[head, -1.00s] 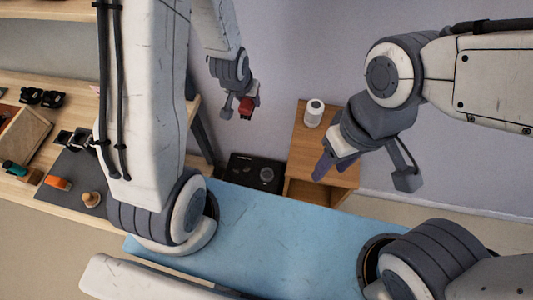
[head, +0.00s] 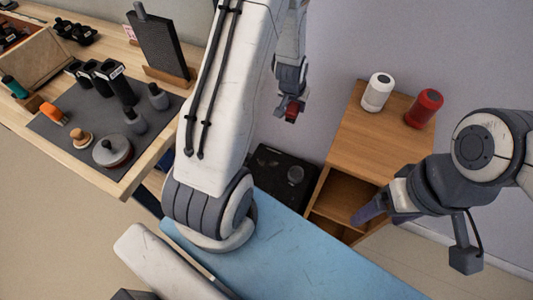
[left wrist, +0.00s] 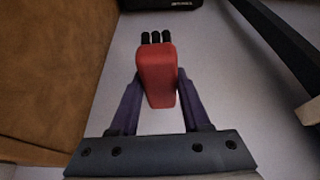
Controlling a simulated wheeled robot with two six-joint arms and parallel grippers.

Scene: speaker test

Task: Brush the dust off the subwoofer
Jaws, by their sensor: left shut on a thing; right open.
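The subwoofer (head: 272,170) is a low black box with a round grey part on its top. It sits between the wooden cabinet and the blue surface, and a black edge of it shows at the top of the left wrist view (left wrist: 160,3). My left gripper (head: 290,113) is shut on a red brush (left wrist: 157,75) with dark bristle tufts pointing away from the gripper. In the head view the brush is above and apart from the subwoofer. Dust cannot be made out. My right gripper (head: 364,214) is open and empty, in front of the cabinet's open shelf.
The wooden cabinet (head: 385,125) carries a white cylinder (head: 378,92) and a red cylinder (head: 424,108). A wooden table at left holds a dark mat (head: 70,125) with several items. A blue surface (head: 290,250) lies in front. A brown panel (left wrist: 45,70) is close on the left wrist's left.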

